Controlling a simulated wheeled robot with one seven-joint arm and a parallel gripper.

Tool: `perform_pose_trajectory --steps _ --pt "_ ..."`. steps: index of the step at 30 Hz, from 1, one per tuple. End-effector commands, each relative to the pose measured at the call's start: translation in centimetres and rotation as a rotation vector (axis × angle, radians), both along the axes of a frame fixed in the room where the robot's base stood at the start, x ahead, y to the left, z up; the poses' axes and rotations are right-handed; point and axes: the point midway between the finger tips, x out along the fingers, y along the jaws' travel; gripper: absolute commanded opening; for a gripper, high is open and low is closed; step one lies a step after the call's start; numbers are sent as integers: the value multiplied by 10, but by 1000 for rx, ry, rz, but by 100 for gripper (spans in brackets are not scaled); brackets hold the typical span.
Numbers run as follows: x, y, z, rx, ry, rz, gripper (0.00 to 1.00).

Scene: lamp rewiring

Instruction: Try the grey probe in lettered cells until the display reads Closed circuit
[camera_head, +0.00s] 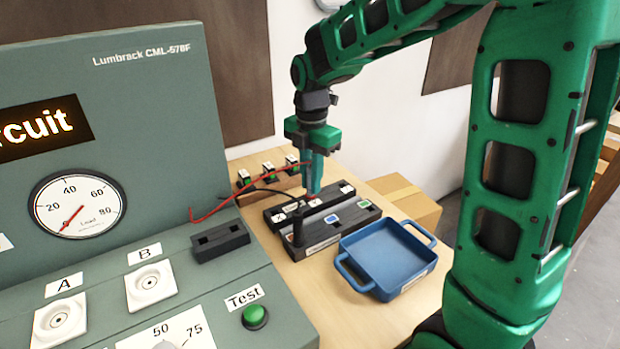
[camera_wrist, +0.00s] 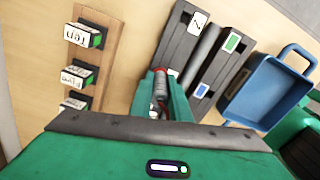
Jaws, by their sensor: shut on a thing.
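My gripper (camera_head: 315,190) points down over the black lettered block (camera_head: 328,196). It is shut on a slim thing, grey with some red (camera_wrist: 159,86), seen between the fingers in the wrist view; I cannot tell for certain that it is the grey probe. A red wire (camera_head: 240,188) runs from the console to the gripper. Whether the held tip touches a cell is hidden. The block has white letter labels; one shows in the wrist view (camera_wrist: 197,21). The display (camera_head: 40,127) is cut off at the left; only "rcuit" is readable.
A blue tray (camera_head: 388,258) is at right. A wooden rack (camera_head: 270,179) with labelled pieces is behind. The console bears sockets A and B and a green Test button (camera_head: 255,317).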

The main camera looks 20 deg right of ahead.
Motion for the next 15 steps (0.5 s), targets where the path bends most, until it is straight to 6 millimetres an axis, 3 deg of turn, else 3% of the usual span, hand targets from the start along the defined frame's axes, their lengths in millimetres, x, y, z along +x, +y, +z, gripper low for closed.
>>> perform_pose_trajectory --steps 15 --pt "0 0 -5 0 1 0 0"
